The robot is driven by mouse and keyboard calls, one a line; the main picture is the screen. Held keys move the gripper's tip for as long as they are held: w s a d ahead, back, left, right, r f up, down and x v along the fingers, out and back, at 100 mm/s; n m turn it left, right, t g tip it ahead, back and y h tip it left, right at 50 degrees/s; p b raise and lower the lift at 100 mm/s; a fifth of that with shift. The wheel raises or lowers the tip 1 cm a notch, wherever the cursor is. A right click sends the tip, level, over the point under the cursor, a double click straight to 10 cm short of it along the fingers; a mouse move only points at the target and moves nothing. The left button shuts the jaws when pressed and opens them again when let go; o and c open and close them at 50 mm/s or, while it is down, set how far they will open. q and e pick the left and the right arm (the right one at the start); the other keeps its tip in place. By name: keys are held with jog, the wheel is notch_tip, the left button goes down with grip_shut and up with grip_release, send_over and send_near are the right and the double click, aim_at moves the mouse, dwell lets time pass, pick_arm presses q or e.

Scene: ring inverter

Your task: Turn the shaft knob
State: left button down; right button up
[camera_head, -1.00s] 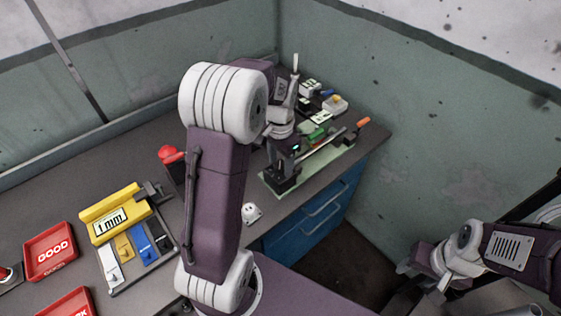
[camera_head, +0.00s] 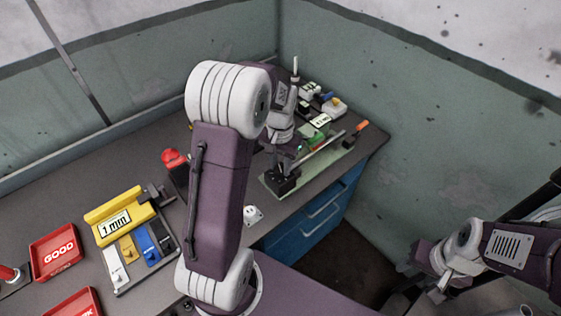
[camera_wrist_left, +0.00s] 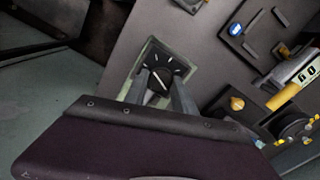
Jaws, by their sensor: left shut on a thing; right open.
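In the head view, my left gripper (camera_head: 284,166) points down at the black block on the near left end of the pale green board (camera_head: 325,163); the knob cannot be made out there. My right gripper (camera_head: 421,277) is open and empty at lower right, away from the bench.
A yellow 1 mm gauge block (camera_head: 114,222), a red GOOD tray (camera_head: 56,251) and a red button (camera_head: 173,156) are on the left. The bench's right edge is close.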

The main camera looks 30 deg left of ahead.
aim_at(280, 167)
pick_arm(q)
jog(key=n+p, duration=0.2)
jog(key=n, duration=0.2)
jog(key=shift+n, duration=0.4)
jog(key=shift+a, duration=0.1)
jog(key=shift+w, duration=0.1)
jog(key=c, duration=1)
grip_release()
jog(key=shift+c, duration=0.2)
jog(key=shift+r, duration=0.1)
notch_tip(280, 167, up, 9)
